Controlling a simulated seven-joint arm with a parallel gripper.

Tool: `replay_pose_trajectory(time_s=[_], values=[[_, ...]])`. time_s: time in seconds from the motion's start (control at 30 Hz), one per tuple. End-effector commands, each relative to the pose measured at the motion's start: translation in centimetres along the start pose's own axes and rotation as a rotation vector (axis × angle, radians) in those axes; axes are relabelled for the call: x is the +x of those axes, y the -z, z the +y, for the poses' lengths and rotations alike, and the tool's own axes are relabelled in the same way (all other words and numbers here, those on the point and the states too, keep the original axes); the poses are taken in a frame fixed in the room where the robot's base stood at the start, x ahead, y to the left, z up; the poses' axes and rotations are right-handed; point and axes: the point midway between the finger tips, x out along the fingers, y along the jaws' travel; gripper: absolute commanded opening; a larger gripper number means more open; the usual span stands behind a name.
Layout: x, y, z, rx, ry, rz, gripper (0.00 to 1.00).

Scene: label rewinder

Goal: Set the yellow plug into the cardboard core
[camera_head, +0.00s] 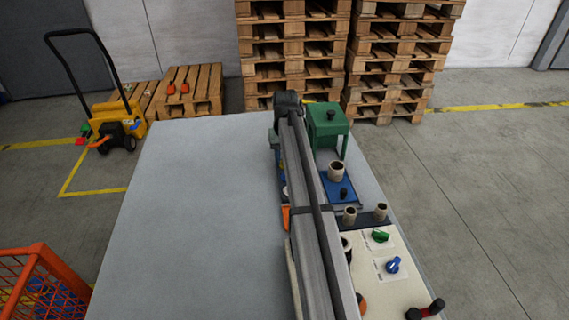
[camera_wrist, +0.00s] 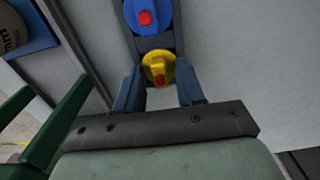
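The yellow plug (camera_wrist: 157,68), with a red middle, shows in the wrist view at the end of a dark holder, in line with a blue plug (camera_wrist: 145,17). My gripper (camera_wrist: 160,80) has its two blue fingers on either side of the yellow plug. They look open, with a narrow gap; contact with the plug is not clear. In the head view my arm hides the plug and the fingertips. A cardboard core (camera_head: 337,171) stands upright on a blue fixture (camera_head: 343,201) right of my arm. Other cores (camera_head: 349,215) stand nearer the front.
A green press-like frame (camera_head: 328,122) stands behind the blue fixture; its green legs (camera_wrist: 60,120) show close at left in the wrist view. A pale control panel (camera_head: 391,285) with knobs lies at front right. The grey table (camera_head: 200,200) is clear at left.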

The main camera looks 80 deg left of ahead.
Motion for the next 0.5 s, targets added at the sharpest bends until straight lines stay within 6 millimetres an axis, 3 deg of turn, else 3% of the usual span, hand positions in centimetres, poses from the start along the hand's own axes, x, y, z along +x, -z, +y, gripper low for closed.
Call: replay_pose_trajectory(time_s=[0.03, 0.27, 0.33, 0.5], values=[[0.9, -0.3, 0.0, 0.0, 0.001, -0.013, 0.21], [0.3, -0.4, 0.0, 0.0, 0.001, -0.013, 0.2], [-0.1, -0.3, 0.0, 0.0, 0.001, -0.012, 0.0], [-1.4, -0.2, 0.0, 0.0, 0.001, -0.009, 0.0]])
